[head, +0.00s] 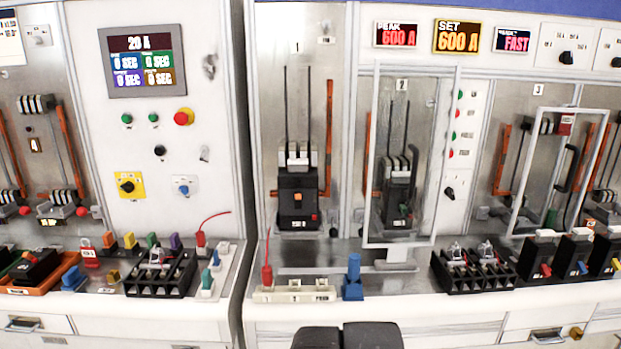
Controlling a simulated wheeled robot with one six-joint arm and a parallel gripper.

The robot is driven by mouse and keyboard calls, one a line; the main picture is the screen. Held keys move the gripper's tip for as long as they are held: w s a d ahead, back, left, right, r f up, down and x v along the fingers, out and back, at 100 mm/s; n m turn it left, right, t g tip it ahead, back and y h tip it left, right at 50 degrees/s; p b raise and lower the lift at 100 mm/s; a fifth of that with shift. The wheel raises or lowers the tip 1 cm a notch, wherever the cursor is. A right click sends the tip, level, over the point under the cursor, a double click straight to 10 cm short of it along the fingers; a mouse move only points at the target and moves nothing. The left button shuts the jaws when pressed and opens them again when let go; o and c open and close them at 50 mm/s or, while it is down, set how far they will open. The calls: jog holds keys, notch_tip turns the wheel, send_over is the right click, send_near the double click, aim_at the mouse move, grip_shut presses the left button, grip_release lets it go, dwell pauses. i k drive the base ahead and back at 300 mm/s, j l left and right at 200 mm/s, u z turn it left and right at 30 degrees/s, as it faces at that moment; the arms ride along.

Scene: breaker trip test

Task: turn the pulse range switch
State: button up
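Several rotary switches show, with labels too small to read, so I cannot tell for sure which is the pulse range switch. A third black knob (449,193) is on the narrow white strip below green and red lamps. At left, a black knob on a yellow plate (128,185) and a pale blue knob (183,187) sit under the "20 A" screen (142,60).
A clear-framed door (372,150) stands at bay 2, and another (600,150) at bay 3. A black breaker (298,200) stands in bay 1. Breakers, clips and a blue post (353,280) crowd the counter. Two dark rounded shapes, perhaps mine, show at bottom centre.

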aim_at(565, 57)
jog(key=z, duration=1.35)
